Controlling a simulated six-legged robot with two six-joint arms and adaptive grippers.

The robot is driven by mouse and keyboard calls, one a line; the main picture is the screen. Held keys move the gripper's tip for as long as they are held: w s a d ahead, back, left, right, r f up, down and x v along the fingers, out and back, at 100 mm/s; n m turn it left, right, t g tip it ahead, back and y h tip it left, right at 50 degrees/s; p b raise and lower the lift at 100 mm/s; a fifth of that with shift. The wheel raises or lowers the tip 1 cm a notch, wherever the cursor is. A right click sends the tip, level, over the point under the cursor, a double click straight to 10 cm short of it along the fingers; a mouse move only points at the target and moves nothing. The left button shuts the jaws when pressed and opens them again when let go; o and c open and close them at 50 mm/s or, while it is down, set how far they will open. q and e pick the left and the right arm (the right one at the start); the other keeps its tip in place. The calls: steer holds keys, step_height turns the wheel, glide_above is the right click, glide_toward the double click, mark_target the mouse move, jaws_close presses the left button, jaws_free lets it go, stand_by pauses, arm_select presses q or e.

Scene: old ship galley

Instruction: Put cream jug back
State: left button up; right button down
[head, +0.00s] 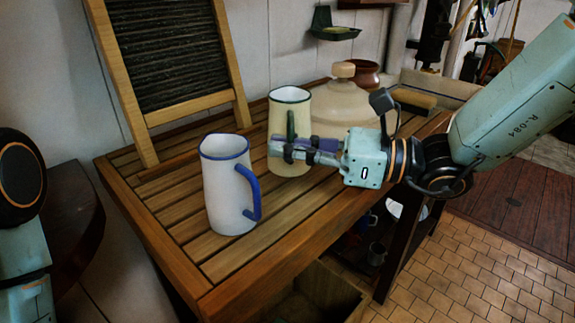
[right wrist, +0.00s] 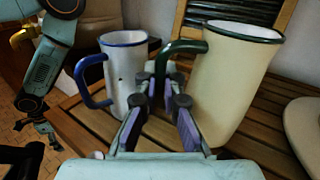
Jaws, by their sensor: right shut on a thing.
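The cream jug (head: 289,101) with a green rim and green handle stands upright on the slatted wooden table (head: 180,200). My right gripper (head: 278,151) reaches in from the right and is shut on the jug's green handle. In the right wrist view the fingers (right wrist: 164,82) close around the handle, with the cream jug (right wrist: 235,85) just to their right. My left arm is at the left edge of the head view. Its gripper (right wrist: 46,132) shows small in the right wrist view; its jaws are too small to judge.
A white jug (head: 222,190) with blue rim and handle stands in front, close to the cream jug. A washboard (head: 170,55) leans at the back. A lidded cream pot (head: 340,103) and a brown pot (head: 364,75) stand behind right. The table's near left corner is clear.

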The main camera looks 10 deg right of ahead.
mark_target(292, 163)
steer(key=f, duration=0.3)
steer(key=shift+s+d, duration=0.1)
steer(key=shift+d, duration=0.25)
steer(key=shift+w+a, duration=0.2)
steer(key=shift+s+a+f+b, duration=0.1)
steer(key=shift+f+b, duration=0.05)
steer(key=shift+b, duration=0.2)
steer(key=c, duration=1.8)
jaws_free()
steer(key=shift+s, duration=0.15)
steer(key=o, duration=0.3)
steer(key=shift+w+f, duration=0.1)
steer(key=shift+w, duration=0.1)
steer(key=shift+s, duration=0.1)
